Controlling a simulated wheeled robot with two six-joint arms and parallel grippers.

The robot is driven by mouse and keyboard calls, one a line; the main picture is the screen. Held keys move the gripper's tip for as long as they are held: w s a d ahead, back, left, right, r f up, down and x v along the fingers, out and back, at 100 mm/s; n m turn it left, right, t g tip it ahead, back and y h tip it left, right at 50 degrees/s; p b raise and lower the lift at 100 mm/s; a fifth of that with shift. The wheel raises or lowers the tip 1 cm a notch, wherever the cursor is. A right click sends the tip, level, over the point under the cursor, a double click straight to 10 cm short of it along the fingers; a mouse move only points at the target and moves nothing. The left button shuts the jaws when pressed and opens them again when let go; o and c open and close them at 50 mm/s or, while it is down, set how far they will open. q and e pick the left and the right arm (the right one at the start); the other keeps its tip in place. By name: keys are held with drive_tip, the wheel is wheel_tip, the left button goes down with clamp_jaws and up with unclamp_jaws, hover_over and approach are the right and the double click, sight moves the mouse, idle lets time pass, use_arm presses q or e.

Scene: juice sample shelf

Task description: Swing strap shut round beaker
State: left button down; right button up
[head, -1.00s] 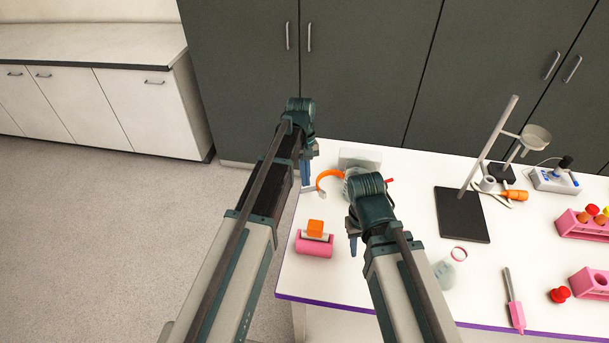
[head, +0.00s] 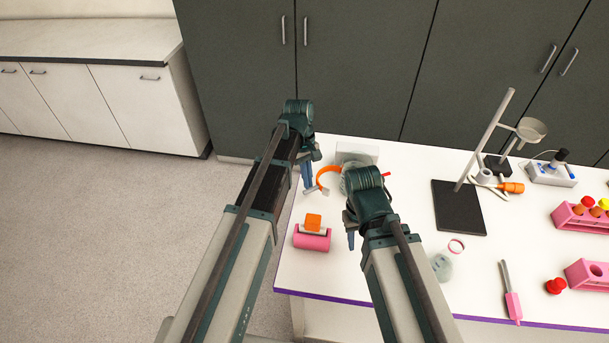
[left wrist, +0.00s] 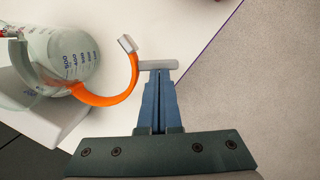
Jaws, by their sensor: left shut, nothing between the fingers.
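The beaker (left wrist: 68,55) is a clear vessel with dark volume marks, seen at the upper left of the left wrist view. In the head view it is mostly hidden behind my right gripper. The orange strap (left wrist: 108,99) curves beside the beaker, its free end apart from it, with a grey block and a grey bar (left wrist: 158,65) there. It also shows in the head view (head: 325,172). My left gripper (head: 307,183) is shut and empty, its fingertips at the grey bar, apparently touching it. My right gripper (head: 350,240) hangs in front of the beaker; its finger gap is hidden.
A pink holder with an orange block (head: 312,238) stands near the table's left edge. A dark stand base (head: 458,207) with a rod, a small glass (head: 442,266), a pink-handled tool (head: 513,305) and pink racks (head: 585,216) lie to the right.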

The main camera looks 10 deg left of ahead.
use_arm(q)
drive_tip(key=s+d+n, duration=0.1)
drive_tip(key=d+n, duration=0.1)
drive_tip(key=s+d+n, duration=0.1)
drive_tip(key=d+n, duration=0.1)
drive_tip(key=s+d+n+t, duration=0.1)
drive_tip(key=d+n, duration=0.1)
drive_tip(key=shift+s+d+h, duration=0.1)
drive_tip(key=shift+s+h, duration=0.2)
drive_tip(key=shift+s, duration=0.1)
drive_tip(key=d+n, duration=0.2)
drive_tip(key=d+n+t, duration=0.1)
drive_tip(key=d+n, duration=0.4)
drive_tip(key=shift+w+d+n+t, duration=0.3)
drive_tip(key=shift+w, duration=0.1)
drive_tip(key=shift+w+d+n, duration=0.15)
drive_tip(key=shift+d+n, duration=0.25)
use_arm(e)
drive_tip(key=shift+d, duration=0.1)
use_arm(q)
drive_tip(key=shift+w+d, duration=0.45)
drive_tip(key=shift+d, duration=0.2)
drive_tip(key=shift+w+d, duration=0.4)
drive_tip(key=shift+d, duration=0.25)
use_arm(e)
drive_tip(key=shift+w+d, duration=0.5)
drive_tip(key=shift+d, duration=0.05)
use_arm(q)
drive_tip(key=shift+w, duration=0.15)
